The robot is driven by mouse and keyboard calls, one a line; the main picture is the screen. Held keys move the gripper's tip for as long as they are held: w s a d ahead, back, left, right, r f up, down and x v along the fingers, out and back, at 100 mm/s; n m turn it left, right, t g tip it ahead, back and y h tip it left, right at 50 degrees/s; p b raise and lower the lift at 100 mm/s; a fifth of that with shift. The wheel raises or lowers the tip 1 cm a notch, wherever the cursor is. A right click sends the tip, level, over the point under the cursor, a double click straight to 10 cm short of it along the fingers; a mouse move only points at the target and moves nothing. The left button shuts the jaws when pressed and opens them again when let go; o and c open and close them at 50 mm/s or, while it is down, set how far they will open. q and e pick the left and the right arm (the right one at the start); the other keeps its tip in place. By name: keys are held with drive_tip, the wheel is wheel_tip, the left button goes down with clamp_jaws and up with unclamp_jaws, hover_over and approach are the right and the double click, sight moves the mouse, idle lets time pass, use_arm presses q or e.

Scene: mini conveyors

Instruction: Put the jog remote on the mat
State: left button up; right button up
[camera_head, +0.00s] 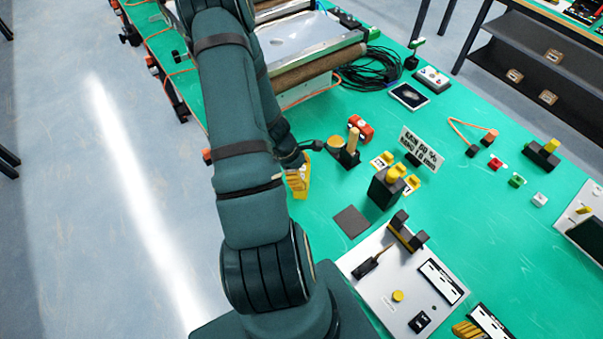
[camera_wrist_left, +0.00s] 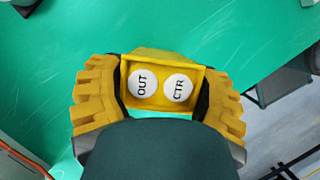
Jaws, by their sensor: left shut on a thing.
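The jog remote (camera_wrist_left: 161,86) is a yellow box with two white round buttons marked OUT and CTR. In the left wrist view it sits between the two yellow ridged fingers of my left gripper (camera_wrist_left: 160,100), which is shut on it. In the head view my left gripper (camera_head: 298,178) is over the green table near its left edge, and my arm hides much of it. The mat (camera_head: 351,221) is a small dark square on the table, bare, to the right of and nearer than the gripper. A yellow ridged piece (camera_head: 467,329) at the bottom edge looks like my right gripper's finger.
A dark block with yellow knobs (camera_head: 385,188) stands just right of the mat. A grey control panel (camera_head: 410,290) lies nearer. A round-headed stand (camera_head: 346,150) and a sign (camera_head: 421,149) are farther back. A conveyor (camera_head: 315,55) and black cables (camera_head: 370,70) lie beyond.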

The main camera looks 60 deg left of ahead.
use_arm(q)
drive_tip(key=o, duration=1.3)
drive_tip(key=shift+r+p, duration=0.25)
drive_tip(key=shift+p, duration=0.1)
drive_tip(key=p+v, duration=0.2)
drive_tip(key=v, duration=0.9)
drive_tip(key=shift+s+r, duration=0.15)
drive_tip(key=shift+r, duration=0.2)
drive_tip(key=shift+s+a, duration=0.1)
